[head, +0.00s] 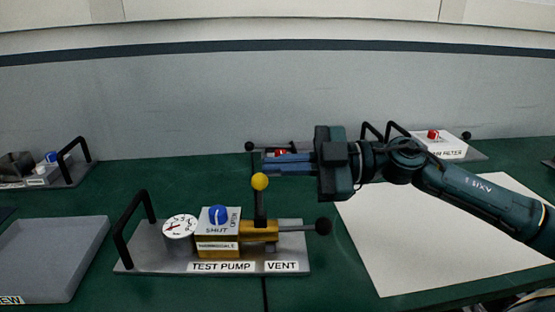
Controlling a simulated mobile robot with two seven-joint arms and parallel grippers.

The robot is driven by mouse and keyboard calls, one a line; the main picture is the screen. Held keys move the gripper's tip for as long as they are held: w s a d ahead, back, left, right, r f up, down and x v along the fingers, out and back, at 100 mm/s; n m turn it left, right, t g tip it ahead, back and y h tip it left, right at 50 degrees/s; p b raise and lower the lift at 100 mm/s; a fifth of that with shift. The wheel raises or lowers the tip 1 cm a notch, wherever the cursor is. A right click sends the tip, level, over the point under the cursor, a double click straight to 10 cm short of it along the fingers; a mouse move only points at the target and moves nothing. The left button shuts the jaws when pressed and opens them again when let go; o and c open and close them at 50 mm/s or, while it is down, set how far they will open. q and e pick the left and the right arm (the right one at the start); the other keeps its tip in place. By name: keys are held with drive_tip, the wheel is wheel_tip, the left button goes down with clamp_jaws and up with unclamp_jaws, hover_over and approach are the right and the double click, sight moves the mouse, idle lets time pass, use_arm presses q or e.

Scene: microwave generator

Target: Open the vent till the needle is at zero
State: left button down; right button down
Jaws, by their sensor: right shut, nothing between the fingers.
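The test pump (170,264) stands on a grey base plate at front centre, with TEST PUMP and VENT labels along its front edge. Its round white gauge (180,227) sits at the left; a needle shows, but its reading is too small to tell. Beside it a blue knob (218,214) sits on a grey box marked SHUT and OPEN. A yellow ball (260,181) tops an upright dark lever above the brass body (258,231), behind the VENT label. My right gripper (267,163) is shut and empty, just above and behind the yellow ball. My left gripper is not in view.
A black carry handle (134,222) rises at the pump's left, and a black ball-ended rod (322,226) sticks out right. A grey tray (52,260) lies left, a white sheet (450,240) right. Other units stand behind, including one with a red knob (433,134).

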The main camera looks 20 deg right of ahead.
sight(260, 195)
use_arm(q)
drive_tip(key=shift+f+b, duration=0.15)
drive_tip(key=shift+b, duration=0.15)
use_arm(e)
drive_tip(key=w+f, duration=0.2)
drive_tip(key=f, duration=0.1)
drive_tip(key=shift+w+d+f, duration=0.15)
drive_tip(key=shift+w+d, duration=0.05)
use_arm(q)
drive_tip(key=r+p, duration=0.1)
drive_tip(key=p, duration=0.1)
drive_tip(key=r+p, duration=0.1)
drive_tip(key=p, duration=0.2)
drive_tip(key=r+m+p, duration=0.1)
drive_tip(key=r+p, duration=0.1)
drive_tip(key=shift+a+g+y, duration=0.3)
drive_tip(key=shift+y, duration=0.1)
use_arm(e)
drive_tip(key=w+m, duration=0.1)
drive_tip(key=w+d+m, duration=0.1)
drive_tip(key=m, duration=0.1)
drive_tip(key=shift+w+f, duration=0.15)
